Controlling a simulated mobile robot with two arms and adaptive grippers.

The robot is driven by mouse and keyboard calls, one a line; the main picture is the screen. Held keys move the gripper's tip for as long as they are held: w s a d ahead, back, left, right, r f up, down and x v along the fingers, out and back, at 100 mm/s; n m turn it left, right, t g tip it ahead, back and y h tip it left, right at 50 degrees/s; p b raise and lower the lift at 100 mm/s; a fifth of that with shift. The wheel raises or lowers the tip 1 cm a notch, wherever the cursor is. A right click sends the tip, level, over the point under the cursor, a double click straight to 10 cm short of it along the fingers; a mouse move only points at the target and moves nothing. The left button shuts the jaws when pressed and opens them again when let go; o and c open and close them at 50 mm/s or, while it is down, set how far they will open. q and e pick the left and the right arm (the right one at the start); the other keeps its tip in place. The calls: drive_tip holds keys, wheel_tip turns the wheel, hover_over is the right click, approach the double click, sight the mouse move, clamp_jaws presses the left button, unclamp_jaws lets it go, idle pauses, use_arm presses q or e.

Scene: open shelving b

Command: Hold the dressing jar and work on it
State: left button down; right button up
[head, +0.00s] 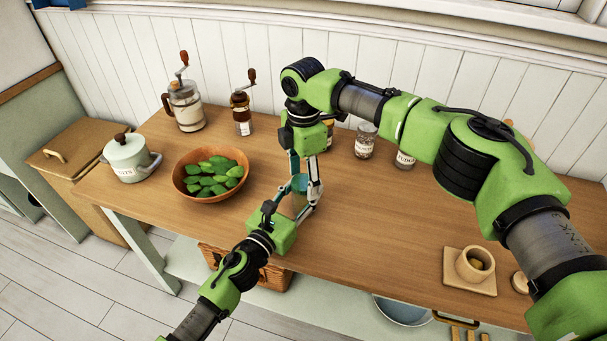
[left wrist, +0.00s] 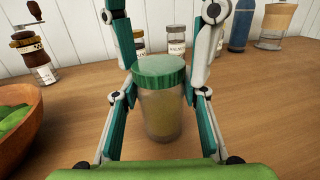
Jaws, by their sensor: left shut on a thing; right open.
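The dressing jar (left wrist: 163,110) stands upright, a clear jar with a yellowish content and a green lid (left wrist: 160,70). It is in the middle of the left wrist view, on or just above the wooden top; I cannot tell which. My left gripper (head: 297,203) reaches in from the front and is shut on the jar's body. My right gripper (head: 304,184) points down from above, with its open fingers on either side of the lid; contact with the lid is unclear. In the head view the grippers hide much of the jar.
A wooden bowl (head: 188,192) of green leaves is left of the grippers, with a white lidded pot (head: 130,158) beyond. Two grinders (head: 186,105) (head: 241,113) stand at the back. Small labelled jars (head: 365,142) stand behind my right arm.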

drive_tip(key=c, duration=1.1)
drive_tip(key=shift+c, duration=0.2)
drive_tip(key=m, duration=0.4)
drive_tip(key=shift+m, duration=0.4)
drive_tip(key=m, duration=0.3)
drive_tip(key=shift+s+f+m, duration=0.1)
drive_tip(key=shift+m, duration=0.3)
drive_tip(key=m, duration=0.5)
drive_tip(key=shift+a+m, duration=0.1)
drive_tip(key=shift+m, duration=0.3)
drive_tip(key=m, duration=0.4)
drive_tip(key=o, duration=1.3)
